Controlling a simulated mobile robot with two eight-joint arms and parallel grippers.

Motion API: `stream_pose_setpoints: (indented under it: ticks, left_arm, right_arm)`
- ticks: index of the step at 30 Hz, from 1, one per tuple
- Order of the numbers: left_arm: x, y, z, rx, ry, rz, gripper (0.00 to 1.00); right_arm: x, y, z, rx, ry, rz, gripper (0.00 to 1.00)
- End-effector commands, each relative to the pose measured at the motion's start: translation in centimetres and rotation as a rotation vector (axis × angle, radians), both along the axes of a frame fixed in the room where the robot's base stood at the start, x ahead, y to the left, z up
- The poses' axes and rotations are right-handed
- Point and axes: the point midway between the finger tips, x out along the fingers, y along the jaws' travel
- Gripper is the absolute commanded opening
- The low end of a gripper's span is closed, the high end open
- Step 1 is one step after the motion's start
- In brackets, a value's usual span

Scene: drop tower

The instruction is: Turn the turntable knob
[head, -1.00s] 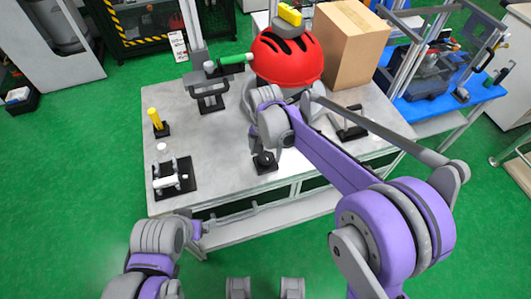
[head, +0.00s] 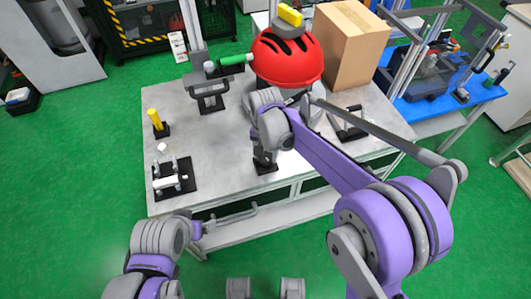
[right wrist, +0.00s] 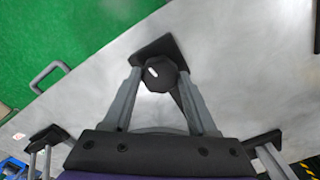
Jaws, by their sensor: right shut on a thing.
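The black turntable knob (right wrist: 160,74) has a short white mark on top and sits on a dark square base. In the right wrist view it is between the two grey fingers of my right gripper (right wrist: 160,82), which is shut on it. In the head view my right gripper (head: 264,154) points down at the knob's dark base (head: 266,168) by the table's front edge, and its fingers and wrist hide most of the knob. My left arm shows at the lower left, but its fingers are not visible.
The grey table (head: 215,160) also holds a yellow peg (head: 155,118), a black fixture with a white bar (head: 172,182), a red dome (head: 286,58) and a cardboard box (head: 348,45). A grey handle (right wrist: 50,75) sticks out from the table's front. Tabletop left of the knob is mostly clear.

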Motion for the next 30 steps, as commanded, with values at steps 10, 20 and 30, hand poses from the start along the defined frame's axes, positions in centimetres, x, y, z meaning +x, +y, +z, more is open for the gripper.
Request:
stream_pose_setpoints:
  ticks: [10, 20, 30]
  left_arm:
    - [-0.02, 0.00, -0.15, 0.000, 0.001, 0.000, 0.88]
    - [-0.02, 0.00, -0.15, 0.000, 0.001, 0.000, 0.88]
    - [-0.02, 0.00, -0.15, 0.000, 0.000, 0.000, 0.88]
  right_arm:
    - [-0.01, 0.00, 0.02, 0.000, 0.000, 0.112, 0.02]
    - [-0.01, 0.00, 0.02, 0.000, 0.000, 0.114, 0.69]
    - [0.00, 0.00, 0.01, 0.000, 0.000, 0.114, 0.88]
